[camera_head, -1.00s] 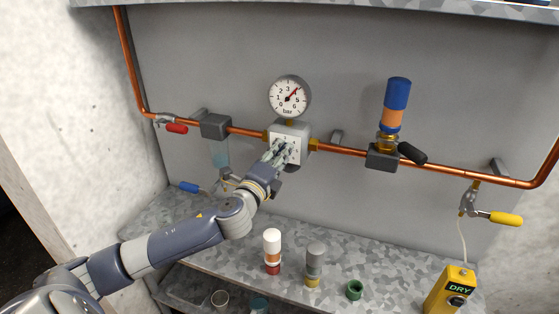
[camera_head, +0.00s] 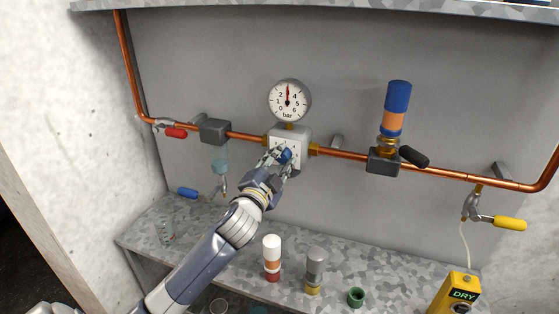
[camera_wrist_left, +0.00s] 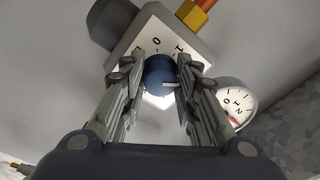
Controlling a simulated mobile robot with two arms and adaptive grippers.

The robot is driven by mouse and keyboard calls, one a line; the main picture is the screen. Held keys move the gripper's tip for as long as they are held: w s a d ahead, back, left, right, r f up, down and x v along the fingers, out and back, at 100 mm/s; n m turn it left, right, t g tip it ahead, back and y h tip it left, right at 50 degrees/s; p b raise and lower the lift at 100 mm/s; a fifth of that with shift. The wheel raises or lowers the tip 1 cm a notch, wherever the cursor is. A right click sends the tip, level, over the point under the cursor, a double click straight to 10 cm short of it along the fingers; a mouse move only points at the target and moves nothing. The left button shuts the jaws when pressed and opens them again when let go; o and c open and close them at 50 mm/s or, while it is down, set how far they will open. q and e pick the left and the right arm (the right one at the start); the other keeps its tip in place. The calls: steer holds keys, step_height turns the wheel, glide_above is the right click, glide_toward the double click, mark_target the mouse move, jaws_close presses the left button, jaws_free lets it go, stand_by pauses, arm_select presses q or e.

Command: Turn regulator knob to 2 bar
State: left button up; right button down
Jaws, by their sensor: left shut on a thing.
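The pressure regulator is a white block (camera_head: 301,133) on the copper pipe, with a numbered dial plate (camera_wrist_left: 188,58) on its front. Its blue knob (camera_head: 286,155) shows between the fingers of my left gripper (camera_head: 278,157). In the left wrist view the left gripper (camera_wrist_left: 161,82) is shut on the knob (camera_wrist_left: 159,77), one finger on each side; a pale mark shows on the knob's face. The round gauge (camera_head: 304,103) above the regulator has its needle pointing straight up, at about 3 bar. The gauge (camera_wrist_left: 238,97) is partly hidden in the wrist view. My right gripper is not in view.
A blue and orange cartridge (camera_head: 397,108) stands on the pipe at the right, beside a black handle (camera_head: 413,155). Red (camera_head: 176,133) and yellow (camera_head: 509,223) valve levers flank the pipe. Bottles, a green ring (camera_head: 356,297) and a yellow DRY box (camera_head: 455,295) stand on the shelf.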

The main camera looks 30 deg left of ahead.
arm_select(q)
steer(key=shift+n, duration=0.9)
steer(key=o, duration=1.1)
steer(key=shift+c, duration=0.2)
steer(key=v, duration=1.2)
